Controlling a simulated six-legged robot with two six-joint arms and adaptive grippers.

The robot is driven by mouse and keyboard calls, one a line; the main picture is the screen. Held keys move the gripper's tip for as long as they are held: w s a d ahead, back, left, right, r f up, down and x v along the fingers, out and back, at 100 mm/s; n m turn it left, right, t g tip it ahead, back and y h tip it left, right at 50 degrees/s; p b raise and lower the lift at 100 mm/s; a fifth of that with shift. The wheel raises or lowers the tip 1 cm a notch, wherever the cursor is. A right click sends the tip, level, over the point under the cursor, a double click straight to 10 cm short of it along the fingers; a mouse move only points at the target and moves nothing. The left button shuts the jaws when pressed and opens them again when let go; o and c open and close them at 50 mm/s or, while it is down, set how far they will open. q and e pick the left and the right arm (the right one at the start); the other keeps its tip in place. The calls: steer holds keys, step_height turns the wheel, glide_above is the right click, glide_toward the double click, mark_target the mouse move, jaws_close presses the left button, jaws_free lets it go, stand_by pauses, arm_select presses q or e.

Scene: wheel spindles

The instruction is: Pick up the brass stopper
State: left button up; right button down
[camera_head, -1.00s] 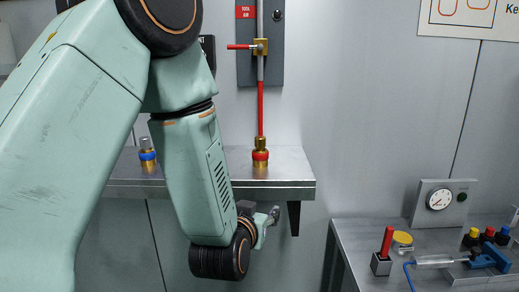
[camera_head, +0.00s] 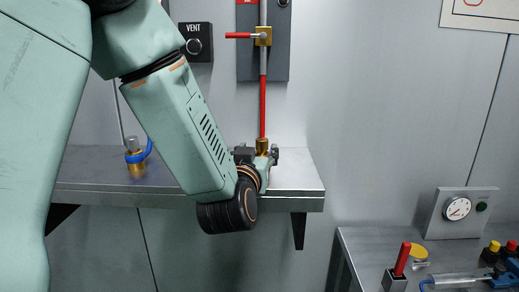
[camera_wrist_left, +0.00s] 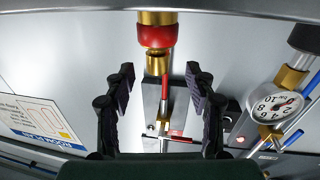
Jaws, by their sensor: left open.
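A brass piece with a red ring stands on the wall shelf under a red hose; its top (camera_head: 262,143) shows above my left gripper in the head view. In the left wrist view the brass piece (camera_wrist_left: 157,62) hangs at the top centre, its red ring above its brass end. My left gripper (camera_head: 258,156) is open in front of it. In the wrist view its two dark fingers (camera_wrist_left: 160,78) stand either side of the brass end's line, apart from it and empty. The frames do not name which brass part is the stopper. My right gripper is not in view.
A second brass piece with a blue ring (camera_head: 136,157) stands on the shelf (camera_head: 100,170) at left. A valve with a red handle (camera_head: 240,35) is above. A lower bench (camera_head: 365,250) at right holds a gauge (camera_head: 458,208) and a red-handled part (camera_head: 402,259).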

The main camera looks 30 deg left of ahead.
mark_target(260, 148)
arm_select(q)
steer(key=x, duration=0.5)
steer(key=shift+s+a+f+b, duration=0.1)
steer(key=shift+f+b, duration=0.1)
steer(key=shift+b, duration=0.1)
steer(key=shift+d+r, duration=0.1)
steer(key=shift+d, duration=0.3)
steer(key=shift+c, duration=0.7)
steer(key=shift+a, duration=0.3)
steer(key=c, duration=0.5)
steer(key=shift+d, duration=0.25)
steer(key=c, duration=0.4)
steer(key=shift+a, duration=0.2)
jaws_close()
